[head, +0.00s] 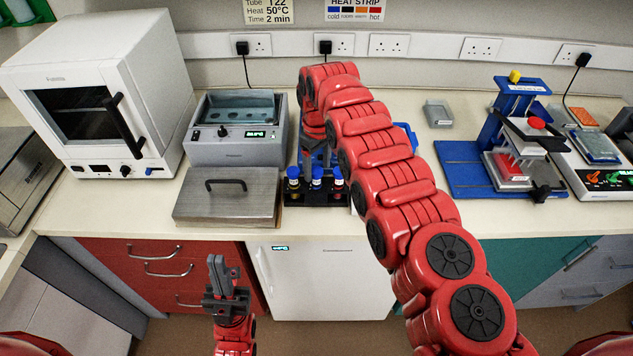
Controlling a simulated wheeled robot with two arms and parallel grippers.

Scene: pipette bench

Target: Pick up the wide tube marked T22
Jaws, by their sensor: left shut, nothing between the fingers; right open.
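A dark rack (315,197) at the bench's front edge holds a row of tubes: a left tube (293,183), a middle tube (316,183) and a right tube (338,184). My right gripper (319,150) points down just behind or above this row. It is open, but its fingertips are partly hidden and no held tube shows. My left gripper (218,275) is shut and empty, low in front of the cabinets, away from the tubes.
A grey water bath (237,150) with a metal lid (226,195) in front stands left of the rack, beside a white oven (105,90). A blue press stand (470,170) and balance (597,178) are right. A notice (267,12) reads T22, 50°C, 2 min.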

